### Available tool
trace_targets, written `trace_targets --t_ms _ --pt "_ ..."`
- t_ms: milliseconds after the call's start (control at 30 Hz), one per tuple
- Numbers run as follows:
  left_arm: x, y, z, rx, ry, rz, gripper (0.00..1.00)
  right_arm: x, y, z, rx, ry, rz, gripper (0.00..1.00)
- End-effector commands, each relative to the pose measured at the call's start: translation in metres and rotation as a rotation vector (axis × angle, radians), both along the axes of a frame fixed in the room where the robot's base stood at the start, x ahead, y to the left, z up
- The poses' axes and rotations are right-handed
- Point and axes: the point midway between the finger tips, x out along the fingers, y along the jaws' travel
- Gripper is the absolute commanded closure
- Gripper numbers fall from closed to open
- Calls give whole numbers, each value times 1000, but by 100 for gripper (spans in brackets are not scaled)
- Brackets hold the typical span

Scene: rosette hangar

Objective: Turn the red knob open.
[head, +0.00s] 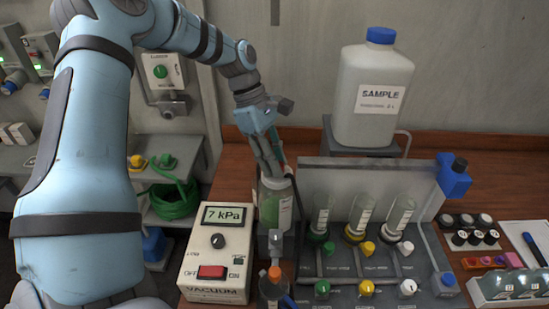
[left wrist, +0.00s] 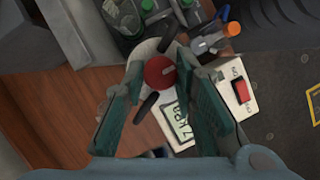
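The round red knob (left wrist: 160,72) shows in the left wrist view, on top of a pale round body with dark stubs at its sides. A light mark crosses its face. My left gripper (left wrist: 159,66) is open, with one teal finger on each side of the knob. I cannot tell whether either finger touches it. In the head view my left gripper (head: 270,170) points down above a clear bottle (head: 269,211) with green content. There the knob is hidden or too small to make out. My right gripper is in neither view.
A vacuum box (head: 221,255) with a 7 kPa display and red switch stands close by. A grey valve rack (head: 340,265) with several vials and coloured knobs is to the right. An orange-capped bottle (head: 273,289) is in front. A white sample jug (head: 370,95) stands behind.

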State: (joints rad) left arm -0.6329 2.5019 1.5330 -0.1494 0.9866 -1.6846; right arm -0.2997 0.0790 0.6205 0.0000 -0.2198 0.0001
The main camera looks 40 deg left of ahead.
Motion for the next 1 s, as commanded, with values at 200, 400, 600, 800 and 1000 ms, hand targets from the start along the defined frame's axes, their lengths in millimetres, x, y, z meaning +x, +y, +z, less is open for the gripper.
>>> trace_targets --t_ms 200,400,600,800,1000 --pt "0 -1 0 -2 0 2 100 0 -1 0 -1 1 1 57" --pt "0 -1 0 -3 -2 32 100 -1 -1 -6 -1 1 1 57" --pt "0 -1 -2 -2 -5 122 100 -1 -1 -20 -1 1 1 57" --pt "0 -1 -4 -4 -6 276 100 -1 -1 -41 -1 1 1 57" --pt "-1 -1 -4 -3 -8 462 100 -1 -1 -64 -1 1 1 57"
